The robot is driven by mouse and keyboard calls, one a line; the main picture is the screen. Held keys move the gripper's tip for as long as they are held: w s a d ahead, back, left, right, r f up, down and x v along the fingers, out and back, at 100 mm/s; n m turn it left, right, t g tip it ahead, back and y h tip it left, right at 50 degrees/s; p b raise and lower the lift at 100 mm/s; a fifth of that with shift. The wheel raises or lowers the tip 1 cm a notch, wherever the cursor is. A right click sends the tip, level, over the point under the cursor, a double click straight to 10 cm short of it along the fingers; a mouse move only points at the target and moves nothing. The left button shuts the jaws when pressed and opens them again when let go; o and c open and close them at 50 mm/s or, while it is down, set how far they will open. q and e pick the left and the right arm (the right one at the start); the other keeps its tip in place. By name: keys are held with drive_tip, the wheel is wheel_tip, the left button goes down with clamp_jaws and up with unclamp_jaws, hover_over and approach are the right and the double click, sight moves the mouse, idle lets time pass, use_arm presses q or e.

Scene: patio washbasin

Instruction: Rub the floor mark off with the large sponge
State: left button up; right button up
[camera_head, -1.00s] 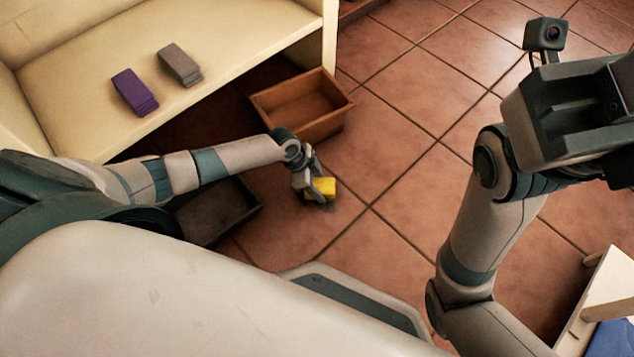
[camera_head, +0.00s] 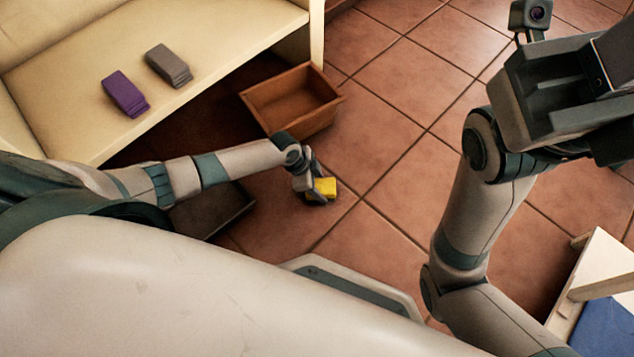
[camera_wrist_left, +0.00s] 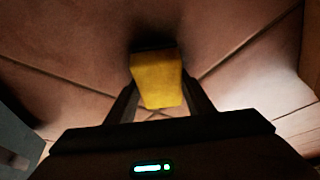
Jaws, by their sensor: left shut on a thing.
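A yellow sponge (camera_head: 326,187) is down at the tiled floor in the head view, near a crossing of grout lines. My left gripper (camera_head: 312,190) is shut on it. In the left wrist view the sponge (camera_wrist_left: 157,80) sits between the two dark fingers, its far end toward the tiles. A dark patch surrounds that far end; I cannot tell mark from shadow there. No floor mark shows clearly now, and the sponge and gripper hide the floor under them. My right gripper (camera_head: 570,95) is raised at the upper right, away from the sponge; its jaw opening is unclear.
An open wooden box (camera_head: 292,100) stands on the floor just beyond my left gripper. A dark tray (camera_head: 212,212) lies under my left forearm. A cream bench (camera_head: 70,75) bears a purple stack (camera_head: 125,94) and a grey-brown stack (camera_head: 168,65).

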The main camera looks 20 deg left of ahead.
use_arm(q)
drive_tip(key=shift+s+d+p, duration=0.2)
drive_tip(key=shift+d+p, duration=0.1)
drive_tip(key=shift+d, duration=0.3)
drive_tip(key=shift+s+d+p, duration=0.2)
drive_tip(key=shift+d+p, duration=0.05)
drive_tip(key=shift+d, duration=0.35)
